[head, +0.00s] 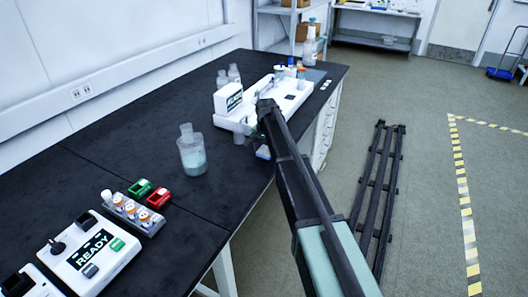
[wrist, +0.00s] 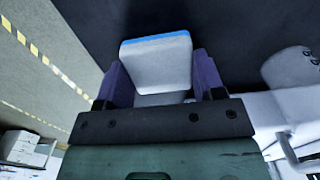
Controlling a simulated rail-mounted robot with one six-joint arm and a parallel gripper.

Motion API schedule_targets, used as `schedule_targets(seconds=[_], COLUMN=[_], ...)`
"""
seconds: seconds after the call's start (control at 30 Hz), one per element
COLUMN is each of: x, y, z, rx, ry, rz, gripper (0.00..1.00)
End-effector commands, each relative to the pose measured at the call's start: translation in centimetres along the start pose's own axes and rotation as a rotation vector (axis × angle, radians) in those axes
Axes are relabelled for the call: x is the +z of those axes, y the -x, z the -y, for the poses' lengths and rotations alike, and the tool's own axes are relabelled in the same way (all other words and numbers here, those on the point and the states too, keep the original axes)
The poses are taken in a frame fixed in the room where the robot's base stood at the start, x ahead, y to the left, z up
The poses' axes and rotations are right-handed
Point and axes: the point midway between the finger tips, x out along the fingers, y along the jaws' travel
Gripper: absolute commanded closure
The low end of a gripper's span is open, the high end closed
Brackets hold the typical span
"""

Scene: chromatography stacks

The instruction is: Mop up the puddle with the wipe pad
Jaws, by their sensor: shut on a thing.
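My gripper (wrist: 160,75) is shut on the wipe pad (wrist: 157,62), a white block with a blue edge, held between two dark purple fingers in the wrist view. In the head view my gripper (head: 263,150) is at the bench's right edge, beside the white instrument, and is mostly hidden by my arm. I cannot make out the pad there. No puddle can be made out in either view; my arm and the instrument hide part of the bench. Dark bench top shows beyond the pad in the wrist view.
The white instrument (head: 290,98) with a small display stands close to my gripper. A glass bottle (head: 191,152) with pale liquid stands left of it. A vial rack (head: 132,213) and a device reading READY (head: 90,252) are nearer. Bare bench (head: 120,150) lies on the left.

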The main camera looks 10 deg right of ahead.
Motion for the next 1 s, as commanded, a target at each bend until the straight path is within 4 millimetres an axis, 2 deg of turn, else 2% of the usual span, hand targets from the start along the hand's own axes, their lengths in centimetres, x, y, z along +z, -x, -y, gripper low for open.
schedule_targets(seconds=[0.37, 0.7, 1.0], x=[0.0, 1.9, 1.9], y=[0.0, 0.0, 0.0], z=[0.0, -0.1, 0.0], rx=[0.0, 0.0, 0.0], ry=[0.0, 0.0, 0.0], rz=[0.0, 0.0, 0.0], gripper=[0.6, 0.6, 0.6])
